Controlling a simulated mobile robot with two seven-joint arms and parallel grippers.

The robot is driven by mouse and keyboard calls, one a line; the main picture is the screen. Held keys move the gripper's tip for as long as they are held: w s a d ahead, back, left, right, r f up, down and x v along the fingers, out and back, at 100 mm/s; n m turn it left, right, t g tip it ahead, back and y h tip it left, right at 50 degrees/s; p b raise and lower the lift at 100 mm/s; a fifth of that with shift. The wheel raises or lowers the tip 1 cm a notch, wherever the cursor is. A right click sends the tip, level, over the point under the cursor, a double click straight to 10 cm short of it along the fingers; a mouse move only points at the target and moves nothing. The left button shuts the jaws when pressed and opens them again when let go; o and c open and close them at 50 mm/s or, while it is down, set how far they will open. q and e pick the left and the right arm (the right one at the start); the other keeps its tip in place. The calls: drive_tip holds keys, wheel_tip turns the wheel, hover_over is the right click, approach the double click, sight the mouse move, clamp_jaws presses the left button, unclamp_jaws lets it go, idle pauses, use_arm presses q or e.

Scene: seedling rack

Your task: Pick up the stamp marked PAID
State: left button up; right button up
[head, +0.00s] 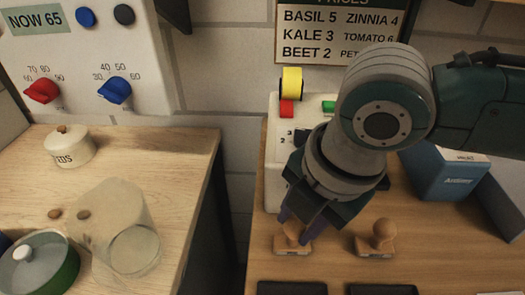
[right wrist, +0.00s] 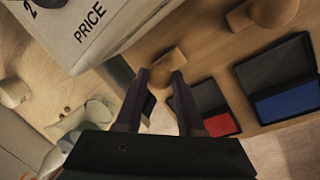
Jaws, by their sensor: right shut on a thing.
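Two wooden stamps with rounded handles are on the right-hand table. My right gripper (head: 296,234) reaches down to the left stamp (head: 284,249) and is shut on its handle. In the right wrist view the fingers (right wrist: 164,76) are on either side of this stamp's handle (right wrist: 165,62). Its base appears to be at the table top; I cannot tell whether it touches. The right stamp (head: 378,240) stands free beside it and also shows in the right wrist view (right wrist: 265,12). I cannot read the markings on either stamp. My left gripper is not in view.
Ink pads, one red (right wrist: 220,124) and one blue (right wrist: 288,97), lie near the stamps. A white box marked PRICE (right wrist: 75,35) stands close behind the gripper. A blue box (head: 440,172) is at the right. A gap separates the left counter (head: 185,165) from this table.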

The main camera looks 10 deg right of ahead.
sight(298, 223)
clamp_jaws()
drive_tip(key=shift+r, duration=0.1)
drive_tip(key=w+a+p+v, duration=0.1)
drive_tip(key=w+v, duration=0.1)
drive_tip(key=v, duration=0.7)
drive_tip(key=w+a+r+v, duration=0.1)
drive_tip(key=w+v, duration=0.1)
drive_tip(key=v, duration=0.8)
drive_tip(key=shift+r+p, duration=0.25)
drive_tip(key=shift+p, duration=0.15)
drive_tip(key=shift+a, duration=0.15)
drive_tip(key=shift+o, duration=1.4)
unclamp_jaws()
clamp_jaws()
